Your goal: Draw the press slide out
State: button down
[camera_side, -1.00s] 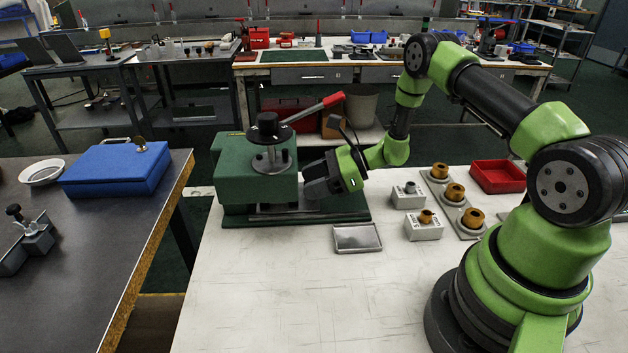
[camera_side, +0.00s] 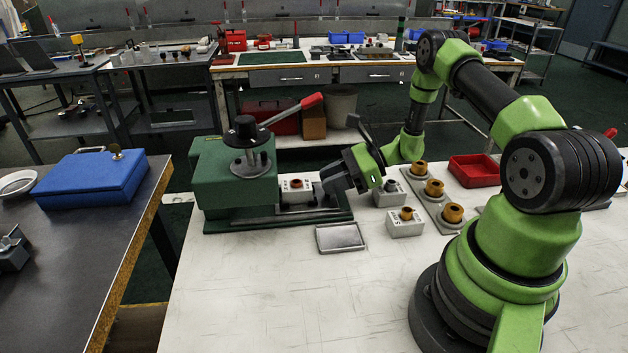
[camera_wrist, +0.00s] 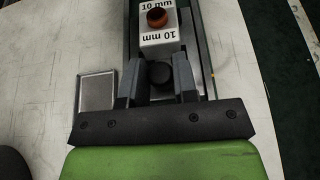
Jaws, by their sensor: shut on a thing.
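The green press (camera_side: 222,178) stands on the white table, with a black round knob on top and a red-tipped lever. A pale block marked "10 mm" (camera_side: 297,190) with a brown bush in its top sits on the press slide, outside the press body. It also shows in the wrist view (camera_wrist: 163,40). My gripper (camera_side: 328,184) is at the slide's outer end, right of the block. In the wrist view my gripper (camera_wrist: 159,80) has its fingers on both sides of the slide's black knob (camera_wrist: 161,75), shut on it.
A shallow metal tray (camera_side: 340,238) lies in front of the press base. Grey blocks (camera_side: 404,224) with brown bushes and a red bin (camera_side: 473,171) stand to the right. A blue case (camera_side: 92,180) is on the left bench. The front of the white table is clear.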

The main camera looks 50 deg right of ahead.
jog(key=c, duration=0.9)
grip_release()
jog(key=v, duration=1)
jog(key=shift+a, duration=0.1)
